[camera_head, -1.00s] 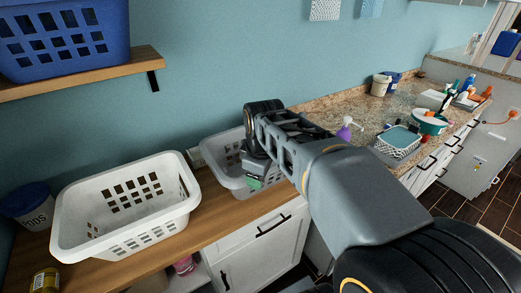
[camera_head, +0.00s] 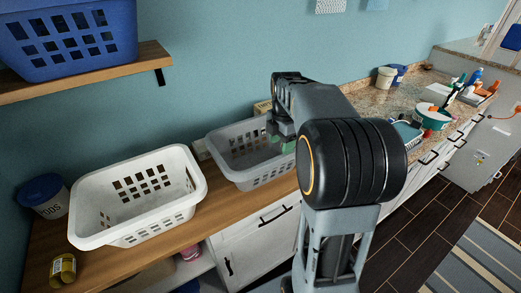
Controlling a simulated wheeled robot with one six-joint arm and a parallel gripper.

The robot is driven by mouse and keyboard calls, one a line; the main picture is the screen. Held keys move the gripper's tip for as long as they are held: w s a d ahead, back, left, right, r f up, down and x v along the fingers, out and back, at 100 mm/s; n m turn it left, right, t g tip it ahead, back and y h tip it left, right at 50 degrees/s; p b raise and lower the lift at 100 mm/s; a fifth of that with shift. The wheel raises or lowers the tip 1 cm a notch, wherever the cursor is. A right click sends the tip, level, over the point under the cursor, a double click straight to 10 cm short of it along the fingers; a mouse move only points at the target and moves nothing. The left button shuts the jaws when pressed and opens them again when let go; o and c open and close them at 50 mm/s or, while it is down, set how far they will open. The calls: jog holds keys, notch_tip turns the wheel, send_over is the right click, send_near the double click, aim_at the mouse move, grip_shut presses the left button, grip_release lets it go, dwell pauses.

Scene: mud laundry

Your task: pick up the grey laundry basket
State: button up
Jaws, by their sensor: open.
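The grey laundry basket (camera_head: 262,172) stands upright on the wooden counter, right of the white basket. Its right end is partly hidden behind my arm. My gripper (camera_head: 282,143) is at the right part of the grey basket, near its rim. Its fingers are small and mostly covered by my arm, and it is open with nothing seen in it. I cannot tell whether it touches the rim.
A white laundry basket (camera_head: 150,222) stands close on the left. A blue-lidded tub (camera_head: 45,197) and a yellow can (camera_head: 62,270) are farther left. A blue basket (camera_head: 70,50) sits on the wall shelf (camera_head: 115,75). Several bottles crowd the granite counter (camera_head: 390,100).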

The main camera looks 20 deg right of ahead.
aim_at(280, 156)
jog(key=shift+w+f+p, duration=0.2)
jog(key=shift+f+p, duration=0.45)
jog(key=shift+f, duration=2.75)
grip_shut()
